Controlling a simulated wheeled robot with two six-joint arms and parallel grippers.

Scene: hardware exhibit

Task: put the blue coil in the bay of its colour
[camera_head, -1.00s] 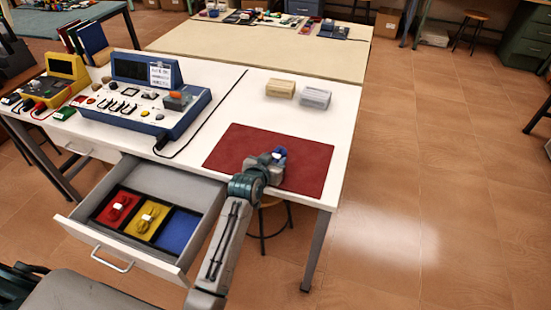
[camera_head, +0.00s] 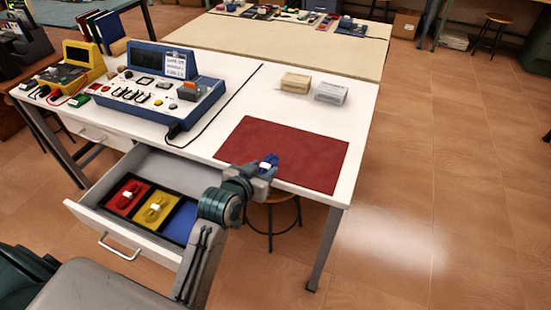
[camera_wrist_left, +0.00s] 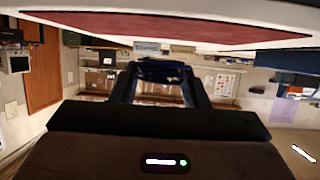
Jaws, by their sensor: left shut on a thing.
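My left gripper (camera_head: 266,168) is shut on the blue coil (camera_head: 269,160), near the front edge of the red mat. In the left wrist view the blue coil (camera_wrist_left: 160,70) sits between the two fingers. The open drawer below the table holds a dark tray with three bays. My right gripper is not in view.
The red mat (camera_head: 290,150) lies on the white table. A blue instrument case (camera_head: 150,100) with a cable stands to its left. A beige block (camera_head: 295,83) and a grey block (camera_head: 331,93) stand behind the mat. A stool (camera_head: 272,215) is under the table.

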